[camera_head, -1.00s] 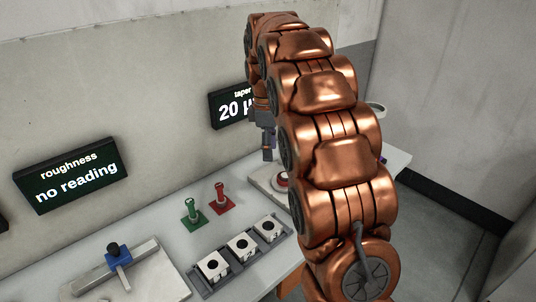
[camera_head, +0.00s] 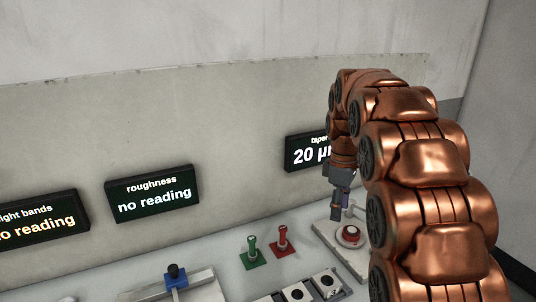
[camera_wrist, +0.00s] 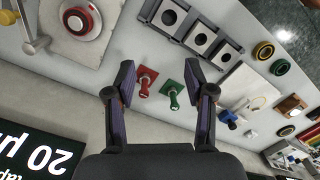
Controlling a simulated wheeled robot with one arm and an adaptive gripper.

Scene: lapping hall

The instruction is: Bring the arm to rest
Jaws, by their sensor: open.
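My arm, copper-coloured, arches over the right of the head view. In the wrist view my gripper (camera_wrist: 158,88) is open with two dark fingers apart. Nothing is held between them. A red-handled stand (camera_wrist: 145,80) and a green-handled stand (camera_wrist: 172,92) show beyond the fingers, on the bench. The lower arm hides part of the bench at right.
Wall displays read "roughness no reading" (camera_head: 154,193) and "taper 20" (camera_head: 306,151), the latter partly hidden by my arm. A tray with square blocks (camera_wrist: 197,37) lies on the bench.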

